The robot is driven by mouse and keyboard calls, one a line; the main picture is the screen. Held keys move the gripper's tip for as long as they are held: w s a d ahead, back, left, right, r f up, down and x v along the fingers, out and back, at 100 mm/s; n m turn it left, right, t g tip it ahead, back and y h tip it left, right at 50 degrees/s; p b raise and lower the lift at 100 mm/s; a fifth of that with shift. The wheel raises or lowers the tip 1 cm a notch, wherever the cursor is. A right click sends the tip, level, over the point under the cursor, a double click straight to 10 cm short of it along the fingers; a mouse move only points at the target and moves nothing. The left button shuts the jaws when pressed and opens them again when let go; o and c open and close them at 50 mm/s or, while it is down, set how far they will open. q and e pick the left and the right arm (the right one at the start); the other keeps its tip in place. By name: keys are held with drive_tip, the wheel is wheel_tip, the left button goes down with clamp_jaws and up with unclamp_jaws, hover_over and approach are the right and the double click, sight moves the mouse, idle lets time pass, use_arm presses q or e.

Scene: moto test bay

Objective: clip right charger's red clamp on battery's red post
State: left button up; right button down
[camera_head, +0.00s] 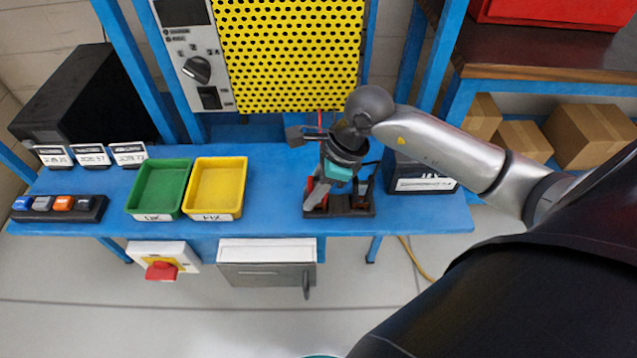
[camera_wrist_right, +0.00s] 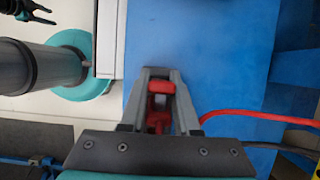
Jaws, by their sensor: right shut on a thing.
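My right gripper (camera_head: 315,200) points down over a dark clamp rest (camera_head: 355,209) near the front of the blue bench. It is shut on the red clamp (camera_wrist_right: 160,105), which shows between its grey fingers in the right wrist view. A red cable (camera_wrist_right: 255,115) runs off to the right there. A dark clamp (camera_head: 368,188) stands on the right part of the rest, beside my gripper. A dark box with a white label (camera_head: 424,183), perhaps the charger, stands right of the rest. I cannot pick out the battery's red post. My left gripper does not show in the head view.
A green bin (camera_head: 131,204) and a yellow bin (camera_head: 194,204) stand left on the bench (camera_head: 270,190). A yellow pegboard (camera_head: 290,50) rises behind. A drawer (camera_head: 268,273) and a red switch (camera_head: 161,271) hang below. Bench between yellow bin and rest is clear.

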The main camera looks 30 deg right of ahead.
idle(0.4)
drive_tip(key=shift+r, duration=0.55)
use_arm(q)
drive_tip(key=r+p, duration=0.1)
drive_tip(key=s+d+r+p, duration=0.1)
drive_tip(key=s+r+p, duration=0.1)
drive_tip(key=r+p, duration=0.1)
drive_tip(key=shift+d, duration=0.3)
use_arm(e)
wheel_tip(320, 180, up, 19)
